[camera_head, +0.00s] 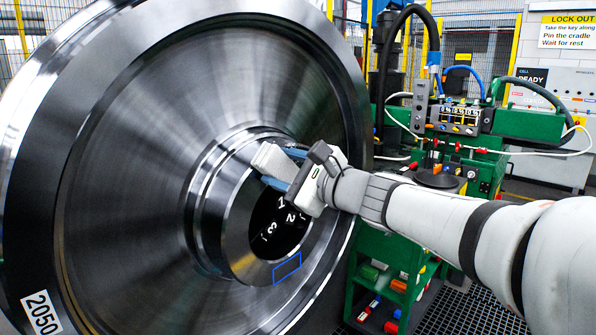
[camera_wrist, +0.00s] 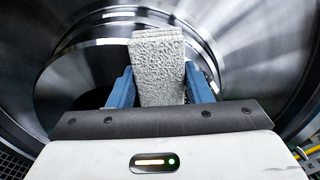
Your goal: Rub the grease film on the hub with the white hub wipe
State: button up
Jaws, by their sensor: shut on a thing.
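The large steel rail wheel (camera_head: 130,130) fills the left of the head view. Its hub (camera_head: 237,225) is a raised ring around a dark bore marked with white numerals. My gripper (camera_head: 285,168) is at the upper part of the hub, its blue fingers shut on the white hub wipe (camera_head: 270,162). In the wrist view the wipe (camera_wrist: 158,65) is a pale, rough-textured block standing up between the blue fingers (camera_wrist: 160,88). The wipe's far end is at or close to the hub; I cannot tell whether it touches. I cannot make out a grease film on the hub.
A blue outline (camera_head: 287,267) marks the lower hub face. A green machine (camera_head: 460,150) with a control box and hoses stands behind my arm at right. A green shelf (camera_head: 390,280) with coloured items is below. A lockout sign (camera_head: 566,31) hangs at upper right.

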jog(key=shift+f+b, duration=0.1)
jog(key=shift+b, duration=0.2)
jog(key=w+d, duration=0.5)
jog(key=w, duration=0.1)
jog(key=shift+w, duration=0.25)
dwell(0.4)
jog(key=shift+d, duration=0.1)
jog(key=shift+b+v, duration=0.5)
jog(key=shift+v, duration=2.35)
jog(key=shift+b+v, duration=0.35)
jog(key=shift+v, duration=1.15)
